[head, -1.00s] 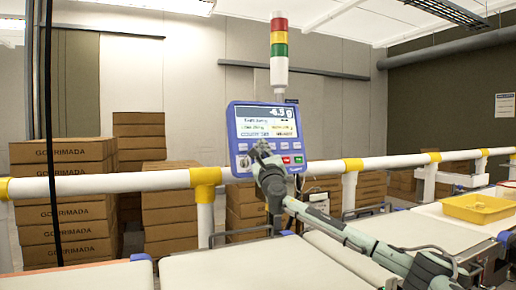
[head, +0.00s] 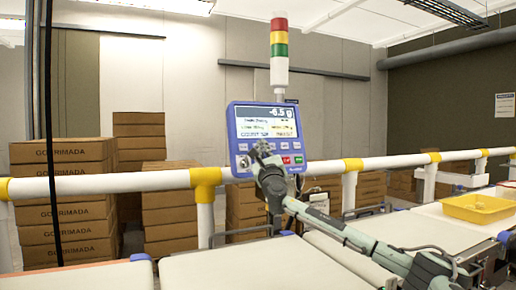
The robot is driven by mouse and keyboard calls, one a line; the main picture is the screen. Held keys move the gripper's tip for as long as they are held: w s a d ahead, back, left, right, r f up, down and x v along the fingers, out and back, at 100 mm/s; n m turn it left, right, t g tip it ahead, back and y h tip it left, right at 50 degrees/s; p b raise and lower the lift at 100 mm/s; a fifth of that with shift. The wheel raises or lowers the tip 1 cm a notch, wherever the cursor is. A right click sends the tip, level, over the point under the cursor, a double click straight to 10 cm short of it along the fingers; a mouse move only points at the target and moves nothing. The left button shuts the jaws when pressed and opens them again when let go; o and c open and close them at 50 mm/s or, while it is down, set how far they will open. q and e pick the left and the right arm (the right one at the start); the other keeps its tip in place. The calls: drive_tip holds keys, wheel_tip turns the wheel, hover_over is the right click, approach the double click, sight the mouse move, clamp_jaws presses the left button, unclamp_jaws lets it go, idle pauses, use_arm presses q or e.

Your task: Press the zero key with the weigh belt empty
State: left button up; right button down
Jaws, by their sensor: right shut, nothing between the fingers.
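The blue-framed weighing terminal (head: 266,125) stands on a post behind the belts, and its screen reads about -6.5 g. A row of keys runs along its lower edge, with green and red keys (head: 292,160) showing at the right. My right gripper (head: 259,151) is shut and empty, with its tips at the left part of the key row. It hides the keys there, and I cannot tell whether it touches one. The weigh belt (head: 237,268) in front looks empty. My left gripper is not in view.
A white rail with yellow joints (head: 206,177) runs across behind the belts. A red, yellow and green stack light (head: 279,50) stands above the terminal. A yellow tray (head: 478,208) sits at the right. Stacked brown cartons (head: 64,200) stand behind the rail.

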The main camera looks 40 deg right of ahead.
drive_tip(key=shift+w, duration=0.1)
drive_tip(key=shift+w+d+f, duration=0.1)
drive_tip(key=shift+w, duration=0.15)
drive_tip(key=shift+w+d+f, duration=0.1)
drive_tip(key=shift+w+d, duration=0.05)
drive_tip(key=shift+w, duration=0.2)
idle(0.6)
drive_tip(key=shift+s, duration=0.15)
idle(0.3)
drive_tip(key=shift+s+a+p, duration=0.25)
drive_tip(key=shift+s+p, duration=0.2)
drive_tip(key=shift+s, duration=0.15)
drive_tip(key=s, duration=0.1)
drive_tip(key=s+a+r, duration=0.1)
drive_tip(key=s, duration=0.2)
drive_tip(key=shift+s+a+r, duration=0.25)
drive_tip(key=shift+s+r, duration=0.05)
drive_tip(key=shift+r, duration=0.05)
idle(0.7)
